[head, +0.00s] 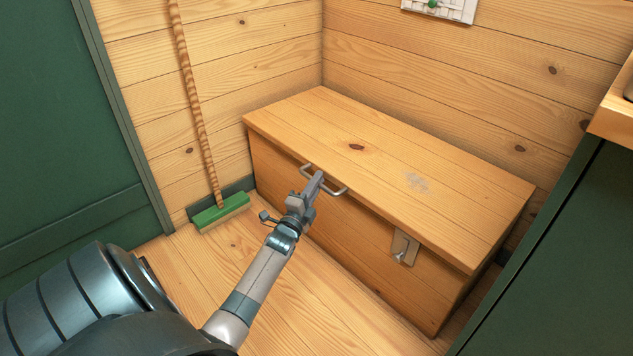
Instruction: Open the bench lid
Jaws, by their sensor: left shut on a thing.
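The wooden bench (330,232) stands in the corner against the plank walls. Its lid (400,160) lies flat and closed on top. A metal bar handle (340,191) is fixed at the lid's front edge, left of the middle. A metal latch plate (404,248) hangs on the front, to the right of the handle. My left gripper (317,186) comes in from the lower left and is shut on the handle; its fingers hide part of the bar. My right gripper is not in view.
A green-headed broom (220,211) leans on the wall left of the bench. A green panel (70,120) is at the far left. A green cabinet (570,260) with a wooden top stands close at the right. The wall above the lid is mostly bare.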

